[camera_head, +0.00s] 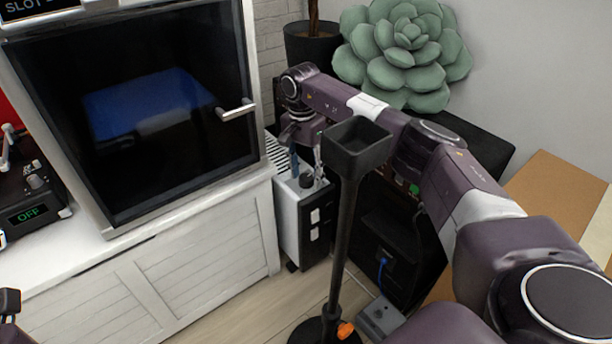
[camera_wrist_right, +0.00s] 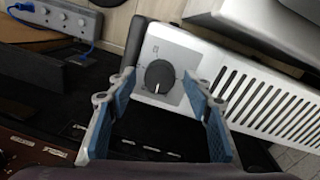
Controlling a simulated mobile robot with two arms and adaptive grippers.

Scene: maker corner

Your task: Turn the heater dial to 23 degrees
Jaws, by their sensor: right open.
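The heater (camera_head: 288,216) is a white upright unit with a dark front and slotted vents, standing right of the white cabinet. Its round black dial (camera_wrist_right: 159,77) sits on a grey panel on top in the right wrist view; a small pale mark shows near its lower edge, but I cannot read a temperature. The dial also shows in the head view (camera_head: 306,181). My right gripper (camera_wrist_right: 158,92) is open, with its blue-padded fingers on either side of the dial and apart from it. In the head view the right gripper (camera_head: 304,160) is over the heater top, partly hidden.
A black stand with a square cup (camera_head: 358,146) rises in front of my right arm. The glass-doored machine (camera_head: 150,110) on the white cabinet (camera_head: 200,240) is left of the heater. A potted plant (camera_head: 310,44) and a green succulent-shaped cushion (camera_head: 404,50) are behind. A power strip (camera_wrist_right: 62,18) lies nearby.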

